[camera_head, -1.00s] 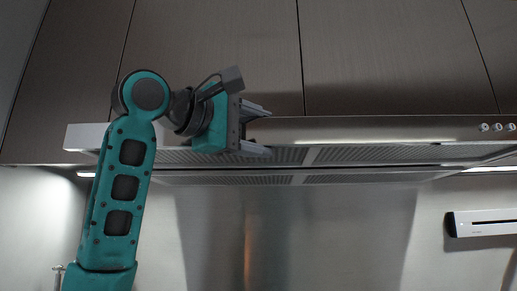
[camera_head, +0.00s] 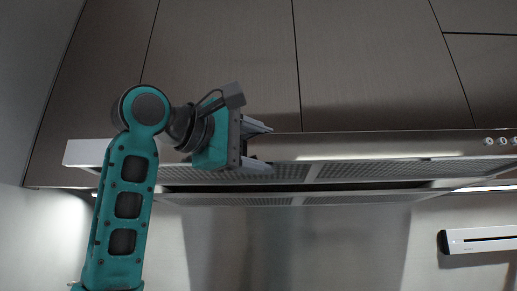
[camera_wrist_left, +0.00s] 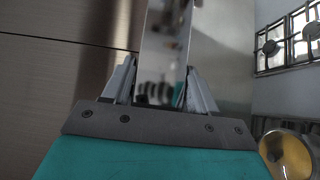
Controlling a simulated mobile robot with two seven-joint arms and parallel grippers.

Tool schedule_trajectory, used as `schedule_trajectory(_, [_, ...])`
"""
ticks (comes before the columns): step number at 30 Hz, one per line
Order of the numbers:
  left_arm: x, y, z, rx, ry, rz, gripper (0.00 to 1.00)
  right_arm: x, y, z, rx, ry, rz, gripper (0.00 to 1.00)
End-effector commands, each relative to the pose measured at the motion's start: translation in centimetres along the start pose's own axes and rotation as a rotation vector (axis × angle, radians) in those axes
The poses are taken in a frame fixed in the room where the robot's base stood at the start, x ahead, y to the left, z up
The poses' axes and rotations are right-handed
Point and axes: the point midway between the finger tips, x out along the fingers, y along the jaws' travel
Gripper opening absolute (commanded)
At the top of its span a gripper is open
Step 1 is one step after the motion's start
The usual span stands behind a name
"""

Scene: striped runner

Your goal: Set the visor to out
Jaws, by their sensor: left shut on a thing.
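The visor (camera_head: 400,143) is the long brushed-metal front of the range hood, with mesh panels on its underside, below the dark cabinets. My left gripper (camera_head: 266,147) is at the left part of the visor, one finger above its front edge and one below. In the left wrist view, the gripper (camera_wrist_left: 160,80) is shut on the visor's shiny metal strip (camera_wrist_left: 165,30), which lies between the fingers. The fingers hide part of the edge. The visor stands out from the cabinet fronts, with a dark gap behind its mesh. My right gripper is not in view.
Closed brown cabinets (camera_head: 220,50) are above the hood. Small round knobs (camera_head: 502,141) sit at the visor's right end. A white wall unit (camera_head: 480,240) is at the right. The left wrist view shows a hob (camera_wrist_left: 290,40) and a round golden vessel (camera_wrist_left: 290,155).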

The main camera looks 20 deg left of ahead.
Motion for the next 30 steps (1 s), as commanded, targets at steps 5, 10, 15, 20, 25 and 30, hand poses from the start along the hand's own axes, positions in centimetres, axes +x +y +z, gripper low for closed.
schedule_trajectory(5, [0.1, -0.4, 0.4, 0.004, -0.009, -0.011, 0.62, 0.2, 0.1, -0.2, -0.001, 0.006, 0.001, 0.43])
schedule_trajectory(10, [0.1, -0.3, 0.3, 0.003, -0.006, -0.008, 0.78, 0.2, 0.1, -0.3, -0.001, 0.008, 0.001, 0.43])
schedule_trajectory(15, [0.0, -0.2, 0.2, 0.002, -0.004, -0.006, 0.79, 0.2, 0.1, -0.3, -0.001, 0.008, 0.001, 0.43])
schedule_trajectory(20, [-0.5, -0.2, 0.2, 0.002, -0.003, -0.002, 0.79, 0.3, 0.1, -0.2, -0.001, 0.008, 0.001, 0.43])
schedule_trajectory(25, [-3.1, -0.3, 0.1, 0.004, -0.003, 0.000, 0.79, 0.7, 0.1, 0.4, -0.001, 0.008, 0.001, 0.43])
schedule_trajectory(30, [-7.0, -0.3, 0.1, 0.003, -0.003, 0.000, 0.79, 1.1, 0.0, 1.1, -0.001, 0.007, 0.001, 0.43])
